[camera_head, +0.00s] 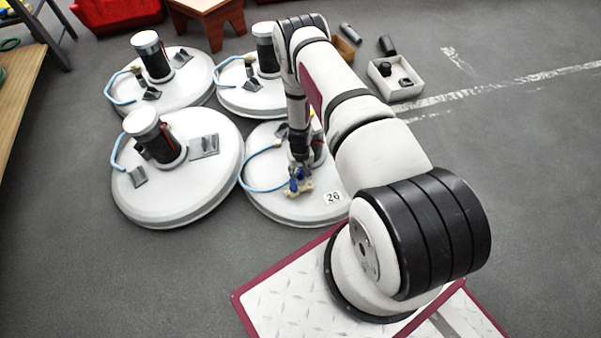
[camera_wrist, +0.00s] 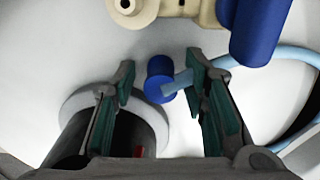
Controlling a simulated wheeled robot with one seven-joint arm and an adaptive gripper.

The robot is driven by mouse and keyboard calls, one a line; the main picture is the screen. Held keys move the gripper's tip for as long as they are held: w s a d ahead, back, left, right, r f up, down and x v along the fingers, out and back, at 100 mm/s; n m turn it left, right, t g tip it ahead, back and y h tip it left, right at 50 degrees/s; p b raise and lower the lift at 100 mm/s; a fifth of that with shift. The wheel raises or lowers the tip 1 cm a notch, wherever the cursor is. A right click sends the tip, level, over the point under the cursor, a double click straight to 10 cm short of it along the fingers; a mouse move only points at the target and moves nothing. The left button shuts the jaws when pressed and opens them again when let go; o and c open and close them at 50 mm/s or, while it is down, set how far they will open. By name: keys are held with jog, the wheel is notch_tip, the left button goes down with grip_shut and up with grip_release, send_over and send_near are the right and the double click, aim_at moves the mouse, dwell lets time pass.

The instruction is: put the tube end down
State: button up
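My gripper (camera_wrist: 160,74) is over the near right tank lid (camera_wrist: 180,135); its teal-padded fingers are apart. The light-blue tube (camera_wrist: 292,56) runs in from the right, passes by the right finger, and finishes at a dark blue round end piece (camera_wrist: 158,80) between and beyond the fingertips. Neither finger visibly clamps it. Whether the end piece touches the lid, I cannot tell. A beige fitting (camera_wrist: 180,8) with a blue cylinder (camera_wrist: 260,28) lies just ahead. In the head view, my gripper (camera_head: 299,172) is low over the lid (camera_head: 290,211), beside the tube (camera_head: 262,190), which loops left.
A black cylinder with a pale rim (camera_wrist: 80,105) stands close under the left finger. Other round tanks stand at left (camera_head: 180,205), back left (camera_head: 185,95) and back middle (camera_head: 255,102). A white bin (camera_head: 398,90) with dark parts is at back right. The right floor is clear.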

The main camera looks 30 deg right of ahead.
notch_tip(320, 180, up, 12)
jog(key=p, duration=0.5)
notch_tip(320, 180, up, 20)
jog(key=y, duration=0.1)
send_over(300, 171)
jog(key=w+a, duration=0.4)
jog(key=w, duration=0.1)
jog(key=s+a+r+n, duration=0.1)
jog(key=s+a+r, duration=0.15)
jog(key=r, duration=0.75)
jog(key=s+a+r+n, duration=0.15)
jog(key=a+r, duration=0.25)
jog(key=r, duration=0.6)
jog(key=s+a+r, duration=0.4)
jog(key=s+r, duration=0.9)
jog(key=s, duration=0.1)
jog(key=s+r, duration=0.2)
jog(key=s, duration=0.8)
jog(key=s+r+h, duration=0.1)
jog(key=s+r, duration=0.1)
jog(key=s, duration=0.8)
jog(key=shift+r, duration=0.3)
jog(key=shift+d, duration=0.1)
